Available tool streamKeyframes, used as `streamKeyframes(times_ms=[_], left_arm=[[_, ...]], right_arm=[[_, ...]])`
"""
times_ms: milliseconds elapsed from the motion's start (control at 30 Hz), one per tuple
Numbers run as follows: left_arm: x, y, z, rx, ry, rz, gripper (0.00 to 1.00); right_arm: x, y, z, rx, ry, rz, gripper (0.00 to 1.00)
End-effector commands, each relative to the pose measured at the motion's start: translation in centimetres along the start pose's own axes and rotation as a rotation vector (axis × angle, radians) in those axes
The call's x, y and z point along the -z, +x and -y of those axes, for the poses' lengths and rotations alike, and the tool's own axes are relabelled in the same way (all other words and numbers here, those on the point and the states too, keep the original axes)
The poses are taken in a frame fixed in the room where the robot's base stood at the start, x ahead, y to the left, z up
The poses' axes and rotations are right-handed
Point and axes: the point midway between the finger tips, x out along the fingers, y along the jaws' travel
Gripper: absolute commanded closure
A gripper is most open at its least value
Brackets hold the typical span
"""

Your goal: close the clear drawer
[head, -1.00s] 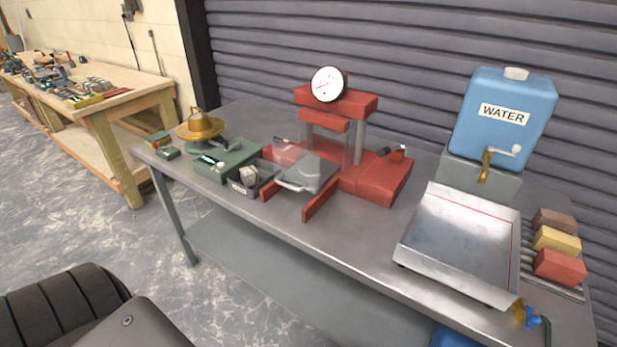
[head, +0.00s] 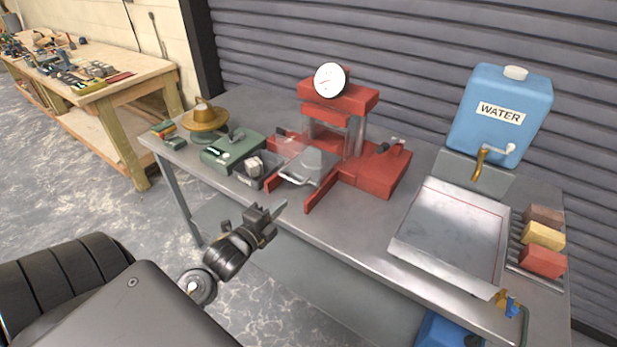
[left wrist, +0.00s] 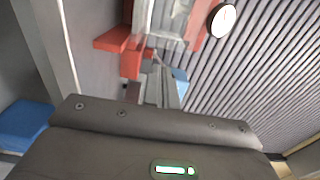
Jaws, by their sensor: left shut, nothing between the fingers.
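The clear drawer (head: 313,162) sits in the red press (head: 377,176), between its two low red rails. It is see-through, with a pale bar handle (head: 299,181) at its front, and stands pulled out toward the table's front edge. My left gripper (head: 281,207) is shut and empty, in front of the table edge, below and left of the handle and apart from it. In the left wrist view its fingers (left wrist: 165,85) point toward the red press, whose dial shows at top right. My right gripper is not in view.
A grey bin (head: 250,180) and a green box (head: 232,150) stand left of the drawer. A metal tray (head: 452,236), a blue water tank (head: 500,115) and coloured blocks (head: 543,236) are at the right. The table strip before the tray is clear.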

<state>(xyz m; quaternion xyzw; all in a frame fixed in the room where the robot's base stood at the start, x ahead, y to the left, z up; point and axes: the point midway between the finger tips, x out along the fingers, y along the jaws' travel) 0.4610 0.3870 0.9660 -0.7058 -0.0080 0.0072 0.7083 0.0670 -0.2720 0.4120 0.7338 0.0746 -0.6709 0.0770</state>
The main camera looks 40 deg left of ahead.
Motion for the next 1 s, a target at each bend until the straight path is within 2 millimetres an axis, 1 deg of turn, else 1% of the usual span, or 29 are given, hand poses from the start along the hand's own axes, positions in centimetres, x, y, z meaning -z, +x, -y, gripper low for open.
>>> streamKeyframes(times_ms=[167,400,600,700,800,1000], left_arm=[[0.0,2.2,0.4,0.003,-0.002,0.001,1.0],[0.0,7.2,0.4,0.0,-0.005,0.001,1.0],[0.0,10.9,0.4,0.0,-0.005,0.001,1.0],[0.1,12.2,0.3,0.0,-0.006,0.0,1.0],[0.0,13.1,0.2,-0.001,-0.004,0.001,1.0],[0.0,13.8,0.0,0.0,-0.003,0.0,1.0]], right_arm=[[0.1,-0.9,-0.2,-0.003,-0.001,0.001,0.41],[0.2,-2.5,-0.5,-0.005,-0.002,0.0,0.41],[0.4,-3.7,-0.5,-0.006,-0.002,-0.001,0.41],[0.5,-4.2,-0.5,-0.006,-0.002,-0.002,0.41],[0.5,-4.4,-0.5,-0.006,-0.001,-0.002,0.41],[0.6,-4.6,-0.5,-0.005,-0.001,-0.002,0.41]])
